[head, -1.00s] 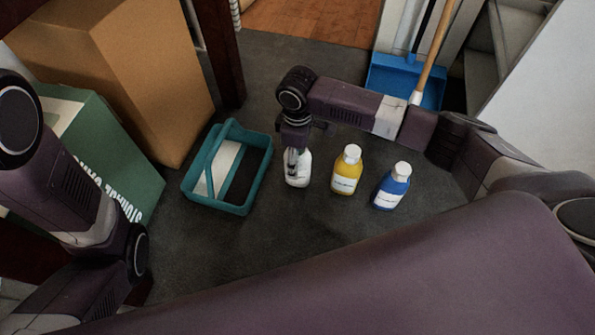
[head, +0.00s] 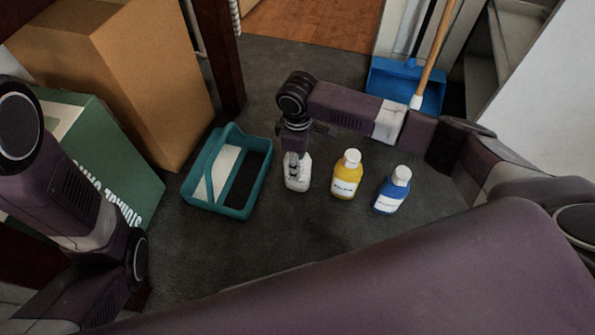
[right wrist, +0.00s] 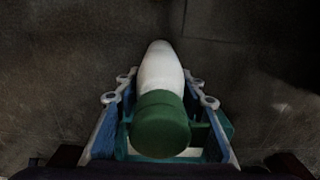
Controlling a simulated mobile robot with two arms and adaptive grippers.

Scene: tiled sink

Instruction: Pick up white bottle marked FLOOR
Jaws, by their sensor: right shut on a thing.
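The white bottle (head: 297,181) stands on the dark floor, between the teal caddy and the yellow bottle in the head view. My right gripper (head: 293,160) reaches down over its top and is shut on it. In the right wrist view the white bottle (right wrist: 161,70) shows a green cap, with the fingers of my right gripper (right wrist: 160,105) on both sides of it. Its label text cannot be read. The gripper hides its upper part in the head view. My left arm shows at the left edge, but its gripper is out of view.
A teal caddy (head: 236,211) stands just left of the white bottle. A yellow bottle (head: 346,184) and a blue bottle (head: 389,198) stand to its right. A cardboard box (head: 150,80) and a green box (head: 110,165) are at the left. A blue dustpan (head: 390,80) is behind my right arm.

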